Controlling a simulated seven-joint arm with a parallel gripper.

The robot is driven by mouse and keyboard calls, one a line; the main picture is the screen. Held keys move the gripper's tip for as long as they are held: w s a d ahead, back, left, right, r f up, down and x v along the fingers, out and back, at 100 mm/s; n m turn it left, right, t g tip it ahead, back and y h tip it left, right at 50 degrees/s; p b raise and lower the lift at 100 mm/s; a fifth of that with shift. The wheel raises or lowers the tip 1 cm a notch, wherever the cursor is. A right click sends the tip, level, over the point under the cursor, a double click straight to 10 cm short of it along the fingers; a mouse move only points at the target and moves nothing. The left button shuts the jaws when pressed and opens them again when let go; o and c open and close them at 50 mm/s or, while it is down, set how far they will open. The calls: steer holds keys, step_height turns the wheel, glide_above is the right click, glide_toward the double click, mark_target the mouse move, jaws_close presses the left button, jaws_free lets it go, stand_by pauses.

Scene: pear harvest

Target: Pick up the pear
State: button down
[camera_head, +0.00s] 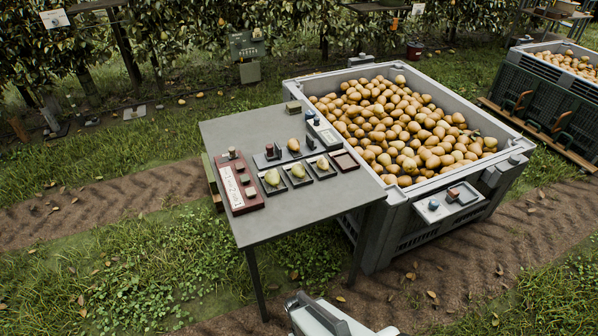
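A grey table (300,215) stands in the middle of the view. On it, a yellow-green pear (272,177), a second pale pear (298,171) and a third pear (322,163) sit in a row of small dark trays. A browner pear (293,145) lies behind them by a dark block device. Many brown-yellow pears (400,125) fill a large grey bin (505,127) right of the table. Which pear is meant, I cannot tell. A pale part, likely of my arm, shows at the bottom edge; no gripper fingers are visible.
A red-edged panel (239,187) lies at the table's left, and a reddish-brown square tray (345,160) ends the row. The table's near half is clear. A small shelf (448,202) hangs on the bin's near side. A second bin (545,85) stands far right.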

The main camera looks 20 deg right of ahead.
steer(key=c, duration=1.8)
jaws_free()
steer(key=o, duration=1.7)
